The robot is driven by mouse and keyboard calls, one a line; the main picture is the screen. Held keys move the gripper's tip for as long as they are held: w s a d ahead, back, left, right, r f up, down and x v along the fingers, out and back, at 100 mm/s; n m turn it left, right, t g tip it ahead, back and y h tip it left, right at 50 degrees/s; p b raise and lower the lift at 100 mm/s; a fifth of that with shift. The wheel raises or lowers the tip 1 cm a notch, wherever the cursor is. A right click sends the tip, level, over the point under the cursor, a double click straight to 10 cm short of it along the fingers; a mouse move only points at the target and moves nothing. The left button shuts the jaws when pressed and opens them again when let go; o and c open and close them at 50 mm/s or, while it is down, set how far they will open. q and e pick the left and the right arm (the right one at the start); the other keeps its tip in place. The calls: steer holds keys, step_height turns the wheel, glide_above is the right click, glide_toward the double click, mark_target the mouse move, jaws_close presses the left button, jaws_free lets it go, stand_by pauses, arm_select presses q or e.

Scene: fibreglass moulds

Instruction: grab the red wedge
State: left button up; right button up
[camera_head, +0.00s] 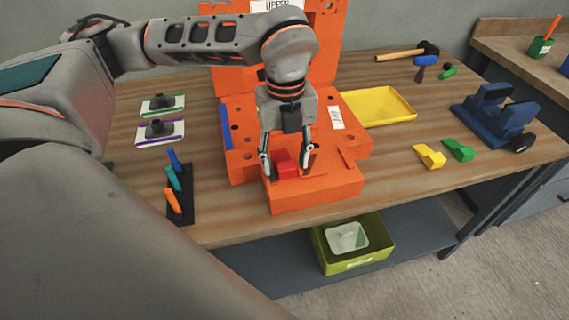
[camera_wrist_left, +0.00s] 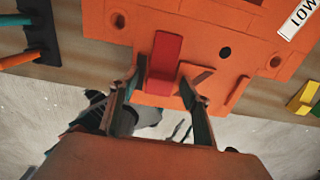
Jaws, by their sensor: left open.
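The red wedge (camera_head: 285,165) sits on the lower orange mould (camera_head: 315,194), near its front part. In the left wrist view the wedge (camera_wrist_left: 165,55) is a long red block on the orange surface. My left gripper (camera_head: 287,172) points down over the mould, with one finger on each side of the wedge. It is open, and a gap shows between the wedge and the right finger. In the left wrist view the open fingers (camera_wrist_left: 163,74) reach toward the wedge's near end. Whether the left finger touches it is unclear. My right gripper is not in view.
An upright orange mould half (camera_head: 330,50) stands behind. A yellow tray (camera_head: 378,106), yellow wedge (camera_head: 429,156), green wedge (camera_head: 459,150) and blue fixture (camera_head: 494,112) lie to the right. A rack of coloured handles (camera_head: 180,207) is left. A green bin (camera_head: 378,257) sits below.

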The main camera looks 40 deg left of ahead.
arm_select(q)
steer(key=c, duration=1.2)
steer(key=shift+r, duration=0.1)
